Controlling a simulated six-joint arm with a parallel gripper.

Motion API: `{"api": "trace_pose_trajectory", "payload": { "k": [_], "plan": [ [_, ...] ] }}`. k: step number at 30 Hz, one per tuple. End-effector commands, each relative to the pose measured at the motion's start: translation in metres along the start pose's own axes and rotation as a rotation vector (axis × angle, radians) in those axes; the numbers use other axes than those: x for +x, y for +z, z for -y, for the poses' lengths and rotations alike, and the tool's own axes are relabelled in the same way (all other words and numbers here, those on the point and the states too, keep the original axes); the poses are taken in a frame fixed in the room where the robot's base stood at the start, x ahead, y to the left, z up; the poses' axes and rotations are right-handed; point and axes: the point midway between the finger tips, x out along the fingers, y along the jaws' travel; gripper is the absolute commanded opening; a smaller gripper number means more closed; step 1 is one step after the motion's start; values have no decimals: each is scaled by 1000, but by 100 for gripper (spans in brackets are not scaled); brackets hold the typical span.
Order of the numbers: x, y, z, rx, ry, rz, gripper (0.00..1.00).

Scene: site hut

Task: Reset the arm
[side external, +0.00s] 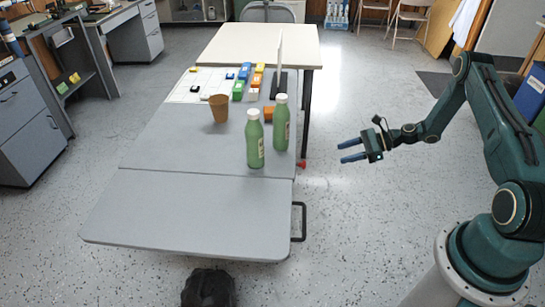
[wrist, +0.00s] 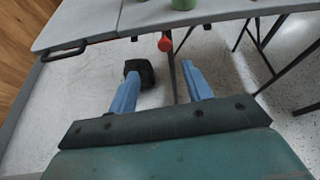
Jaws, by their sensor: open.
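My gripper (side external: 352,151) is open and empty, with two blue fingers spread apart. In the side external view it hangs in the air over the floor, to the right of the grey table (side external: 190,208) and apart from it.
Two green bottles (side external: 255,140) (side external: 281,123) stand near the table's right edge, close to my gripper. A brown cup (side external: 219,108), several coloured blocks (side external: 238,91) and an upright panel (side external: 280,55) are farther back. A black bag (side external: 208,288) lies on the floor. Floor around my gripper is clear.

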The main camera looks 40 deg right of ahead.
Motion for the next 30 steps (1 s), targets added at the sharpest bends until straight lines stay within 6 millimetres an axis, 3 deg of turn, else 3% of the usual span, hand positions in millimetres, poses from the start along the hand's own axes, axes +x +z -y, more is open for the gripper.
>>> {"api": "trace_pose_trajectory", "payload": {
  "k": [16,30],
  "plan": [
    [-3,110,-8,-511,175,-218,50],
    [-18,206,-48,-968,340,-385,50]
  ]
}}
